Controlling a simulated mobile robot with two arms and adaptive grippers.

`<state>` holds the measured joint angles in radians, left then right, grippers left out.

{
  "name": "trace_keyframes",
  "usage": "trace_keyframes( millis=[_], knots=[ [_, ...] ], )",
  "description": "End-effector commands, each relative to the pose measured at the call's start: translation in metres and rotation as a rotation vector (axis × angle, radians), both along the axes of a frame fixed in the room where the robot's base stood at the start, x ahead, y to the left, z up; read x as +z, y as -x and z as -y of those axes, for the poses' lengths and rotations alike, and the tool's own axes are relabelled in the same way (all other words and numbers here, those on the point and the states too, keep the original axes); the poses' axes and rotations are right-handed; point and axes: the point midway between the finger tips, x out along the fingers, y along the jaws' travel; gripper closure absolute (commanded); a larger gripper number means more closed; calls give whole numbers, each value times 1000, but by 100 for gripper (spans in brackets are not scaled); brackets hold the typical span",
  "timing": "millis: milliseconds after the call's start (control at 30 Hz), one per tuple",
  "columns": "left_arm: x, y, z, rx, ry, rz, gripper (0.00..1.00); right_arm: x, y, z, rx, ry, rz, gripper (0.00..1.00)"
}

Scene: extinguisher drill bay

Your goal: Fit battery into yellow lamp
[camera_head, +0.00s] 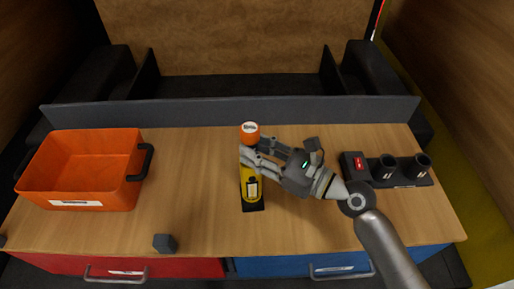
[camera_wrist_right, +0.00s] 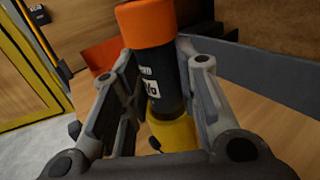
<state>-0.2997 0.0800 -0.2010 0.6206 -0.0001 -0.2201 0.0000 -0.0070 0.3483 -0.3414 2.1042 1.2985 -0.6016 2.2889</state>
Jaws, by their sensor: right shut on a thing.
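The battery is a dark cylinder with an orange end and white lettering. In the head view its orange end (camera_head: 250,132) shows above the yellow lamp (camera_head: 251,187), which stands near the middle of the table. My right gripper (camera_head: 252,155) reaches in from the right and is shut on the battery. In the right wrist view the battery (camera_wrist_right: 165,75) is between the two fingers, with the yellow lamp (camera_wrist_right: 175,135) right below its lower end. I cannot tell whether that end is inside the lamp. My left gripper is not in view.
An orange bin (camera_head: 80,180) with a dark handle stands on the left. A small dark cube (camera_head: 165,243) lies near the front edge. A dark holder (camera_head: 397,181) with two round cups and a red part is on the right. A low grey wall (camera_head: 230,110) runs along the back.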

Motion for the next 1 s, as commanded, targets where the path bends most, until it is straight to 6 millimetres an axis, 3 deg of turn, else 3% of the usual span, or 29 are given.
trace_keyframes(
  millis=[1000],
  knots=[
    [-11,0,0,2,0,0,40,-20,0,0,0,1,-2,98]
  ],
)
